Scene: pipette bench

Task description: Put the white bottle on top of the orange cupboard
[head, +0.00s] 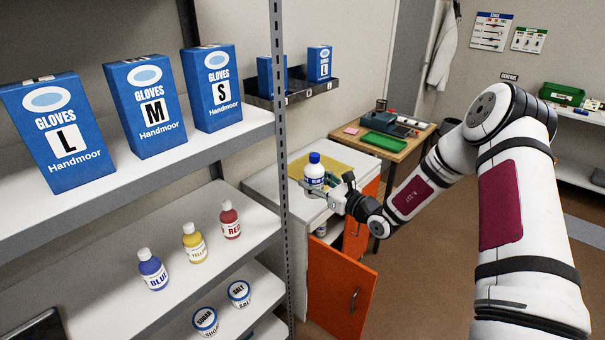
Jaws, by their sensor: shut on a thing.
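The white bottle (315,172) has a blue cap and a blue label and stands upright. My gripper (318,189) is shut on it, reaching in from the right. The bottle is over the white top (265,184) of the orange cupboard, near its front edge. I cannot tell whether its base touches the top, as the fingers cover its lower part. The cupboard's orange door (338,292) hangs open at the front, below my gripper.
A shelf upright (280,120) stands close on the left. Shelves there hold blue glove boxes (145,105), paint bottles (193,242) and tubs. A wooden table (400,148) with a green tray stands behind.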

